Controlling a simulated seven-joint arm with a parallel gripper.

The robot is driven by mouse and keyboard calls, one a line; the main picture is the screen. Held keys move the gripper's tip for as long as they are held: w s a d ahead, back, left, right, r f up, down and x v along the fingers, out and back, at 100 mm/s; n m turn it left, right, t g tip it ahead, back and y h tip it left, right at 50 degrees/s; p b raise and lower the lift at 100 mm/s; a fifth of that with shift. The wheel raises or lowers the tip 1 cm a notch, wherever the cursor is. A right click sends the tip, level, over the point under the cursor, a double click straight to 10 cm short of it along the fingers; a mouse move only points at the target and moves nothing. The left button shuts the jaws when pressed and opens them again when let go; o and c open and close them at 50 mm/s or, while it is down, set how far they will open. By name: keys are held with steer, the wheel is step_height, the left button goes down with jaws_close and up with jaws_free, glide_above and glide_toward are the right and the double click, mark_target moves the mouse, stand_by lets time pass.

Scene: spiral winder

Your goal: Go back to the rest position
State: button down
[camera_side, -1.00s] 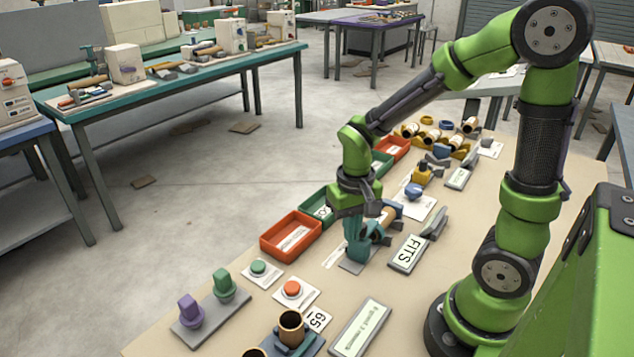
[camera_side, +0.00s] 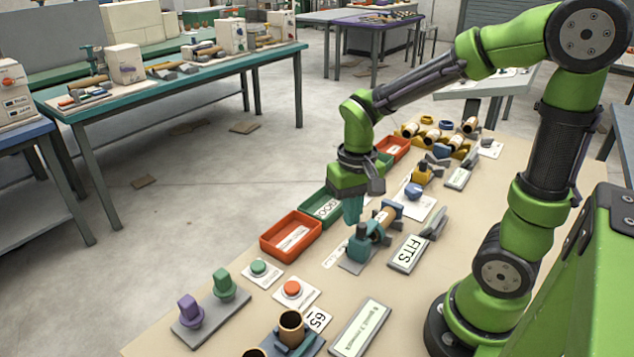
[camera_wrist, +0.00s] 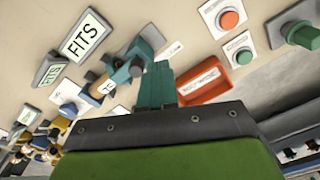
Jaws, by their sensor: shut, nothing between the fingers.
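My gripper (camera_side: 352,208) is shut and empty, its teal fingers pointing down. It hangs in the air above and a little behind the winder (camera_side: 362,248), a teal and blue fixture with a tan tube lying across it on a grey base. In the wrist view the shut fingers (camera_wrist: 157,85) show at the middle, beside the winder's teal end (camera_wrist: 127,70). No contact between fingers and winder shows in the side view.
An orange tray (camera_side: 290,237) and a green tray (camera_side: 318,204) line the table's left edge. A FITS sign (camera_side: 408,252) stands right of the winder. Green (camera_side: 259,267) and orange (camera_side: 292,288) buttons and knobs (camera_side: 223,281) are in front. Air above the table is clear.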

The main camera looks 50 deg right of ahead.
steer(key=s+a+r+n+t+y, duration=0.1)
steer(key=s+a+r+t, duration=0.1)
steer(key=r, duration=0.3)
steer(key=s+a+r+t, duration=0.2)
steer(key=a+r+t, duration=0.1)
steer(key=r+t, duration=0.2)
steer(key=shift+r+n+y, duration=0.4)
steer(key=shift+r, duration=0.1)
